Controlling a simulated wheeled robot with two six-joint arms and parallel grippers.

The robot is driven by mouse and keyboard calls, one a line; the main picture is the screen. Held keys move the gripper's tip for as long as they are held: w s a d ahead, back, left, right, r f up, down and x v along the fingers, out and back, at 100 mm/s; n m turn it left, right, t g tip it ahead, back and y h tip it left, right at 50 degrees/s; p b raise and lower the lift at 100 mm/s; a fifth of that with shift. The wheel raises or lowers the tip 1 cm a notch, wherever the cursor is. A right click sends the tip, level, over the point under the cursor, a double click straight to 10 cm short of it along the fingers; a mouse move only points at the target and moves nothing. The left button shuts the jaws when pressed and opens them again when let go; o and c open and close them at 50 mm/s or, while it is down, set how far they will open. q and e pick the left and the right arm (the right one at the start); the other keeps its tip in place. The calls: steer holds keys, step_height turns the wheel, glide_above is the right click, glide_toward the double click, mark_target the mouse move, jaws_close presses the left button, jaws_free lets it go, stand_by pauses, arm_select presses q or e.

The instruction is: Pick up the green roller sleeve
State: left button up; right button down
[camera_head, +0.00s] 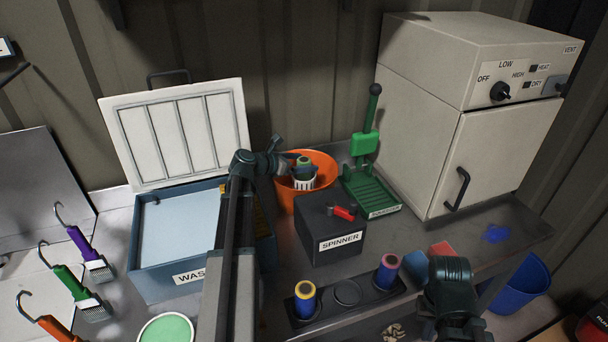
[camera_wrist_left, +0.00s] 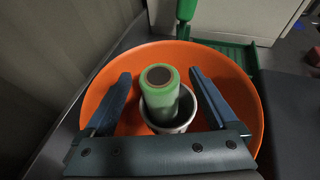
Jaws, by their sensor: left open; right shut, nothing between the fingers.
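The green roller sleeve (camera_head: 304,161) stands in a white slotted cup (camera_head: 303,183) inside the orange tub (camera_head: 323,160) behind the spinner. In the left wrist view the sleeve (camera_wrist_left: 160,97) is upright and leans slightly, its dark round end facing the camera. My left gripper (camera_head: 297,158) is at the sleeve; its fingers (camera_wrist_left: 159,75) are open, one on each side of it, with a visible gap on both sides. My right gripper (camera_head: 458,325) is low at the front right, shut and empty; its fingertips are mostly hidden by its own wrist.
The spinner box (camera_head: 330,229) stands in front of the tub and a green press (camera_head: 369,190) to its right. A blue wash tank (camera_head: 150,270) stands left. A black rack (camera_head: 347,307) holds yellow-ended and pink-ended rollers. A large cabinet (camera_head: 420,110) stands at right.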

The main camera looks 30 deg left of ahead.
arm_select(q)
steer(key=b+x, duration=0.1)
steer(key=x, duration=0.2)
steer(key=shift+w+f, duration=0.2)
steer(key=shift+w, duration=0.1)
steer(key=shift+d+r, duration=0.1)
steer(key=shift+c, duration=0.5)
steer(key=c, duration=1.3)
steer(key=shift+c, duration=0.2)
step_height(320, 180, up, 10)
steer(key=p, duration=1)
